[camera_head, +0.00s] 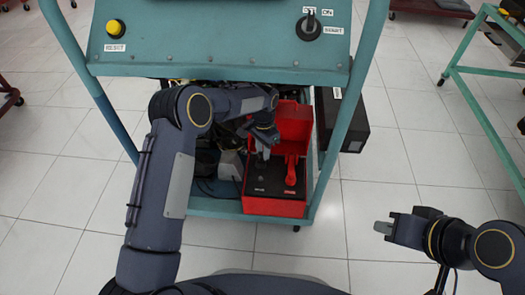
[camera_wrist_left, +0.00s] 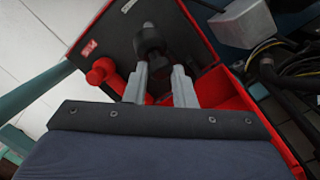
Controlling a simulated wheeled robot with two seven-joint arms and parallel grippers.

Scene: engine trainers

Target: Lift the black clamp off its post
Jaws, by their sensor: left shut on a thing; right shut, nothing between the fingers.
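The black clamp (camera_wrist_left: 150,40) shows in the left wrist view just beyond and between the fingertips of my left gripper (camera_wrist_left: 163,75). A small pale spot at its top may be the post; I cannot tell whether the clamp still sits around it. In the head view my left gripper (camera_head: 262,152) reaches down into the open red battery box (camera_head: 274,208) and is shut on the clamp, mostly hidden by the hand. My right gripper (camera_head: 383,227) is shut and empty.
The box sits on the lower shelf of a teal trainer frame (camera_head: 225,208), under its control panel (camera_head: 230,45). The raised red lid (camera_head: 293,122) is behind the clamps. A black box (camera_head: 345,125) hangs to the right. Cables lie left of the box. Floor is clear around my right gripper.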

